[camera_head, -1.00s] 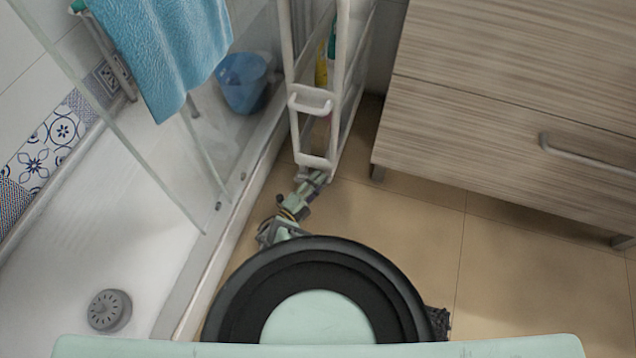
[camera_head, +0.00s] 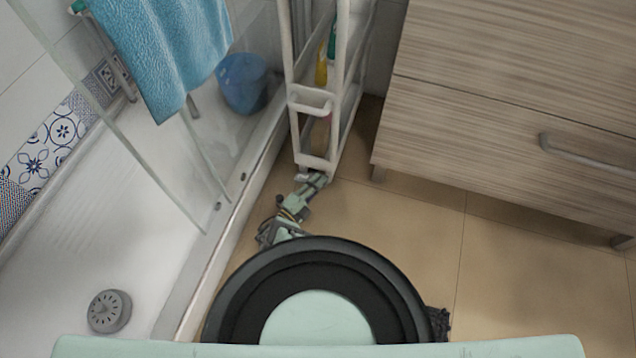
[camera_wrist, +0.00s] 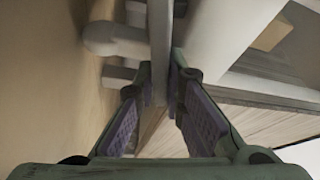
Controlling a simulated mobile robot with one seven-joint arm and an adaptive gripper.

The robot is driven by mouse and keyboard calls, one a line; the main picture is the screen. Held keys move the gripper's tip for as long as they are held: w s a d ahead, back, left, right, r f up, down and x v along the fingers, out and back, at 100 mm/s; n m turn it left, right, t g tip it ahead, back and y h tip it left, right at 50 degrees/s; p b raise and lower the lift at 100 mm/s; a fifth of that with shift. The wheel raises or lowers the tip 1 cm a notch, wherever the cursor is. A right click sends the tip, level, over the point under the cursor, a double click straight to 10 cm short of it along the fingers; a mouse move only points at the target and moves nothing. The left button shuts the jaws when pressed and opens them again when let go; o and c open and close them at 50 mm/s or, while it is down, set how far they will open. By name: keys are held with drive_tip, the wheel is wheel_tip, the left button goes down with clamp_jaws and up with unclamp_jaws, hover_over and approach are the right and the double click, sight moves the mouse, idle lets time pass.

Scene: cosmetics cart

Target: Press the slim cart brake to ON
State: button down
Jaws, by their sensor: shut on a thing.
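The slim white cart (camera_head: 312,162) stands between the shower edge and the wooden cabinet. My gripper (camera_head: 318,178) is low at the cart's front foot, near the floor. In the wrist view, my gripper (camera_wrist: 160,75) has a finger on each side of a thin pale upright part (camera_wrist: 160,40) and is shut on it. I cannot tell whether this part is the brake. A rounded white peg (camera_wrist: 110,40) sticks out beside it. The brake and its ON mark cannot be made out, and the cart's wheels are hidden in the head view.
The wooden cabinet (camera_head: 480,130) stands close on the right. The raised shower edge (camera_head: 215,235) and glass panel are on the left, with a blue bucket (camera_head: 243,84) behind the glass. Bottles (camera_head: 322,68) stand in the cart. Tan floor (camera_head: 400,225) is clear at the right.

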drive_tip(key=shift+m, duration=0.3)
drive_tip(key=shift+s+d+f+m+g+p, duration=0.15)
drive_tip(key=shift+m+g+p, duration=0.1)
drive_tip(key=shift+m+p, duration=0.25)
drive_tip(key=shift+w+a+f+m+g+p, duration=0.1)
drive_tip(key=shift+m+g+p, duration=0.2)
drive_tip(key=shift+m, duration=0.3)
drive_tip(key=shift+f+m+g+y+p, duration=0.35)
drive_tip(key=shift+m+y+p, duration=0.35)
drive_tip(key=shift+m, duration=0.5)
drive_tip(key=shift+f, duration=0.1)
drive_tip(key=c, duration=1.7)
unclamp_jaws()
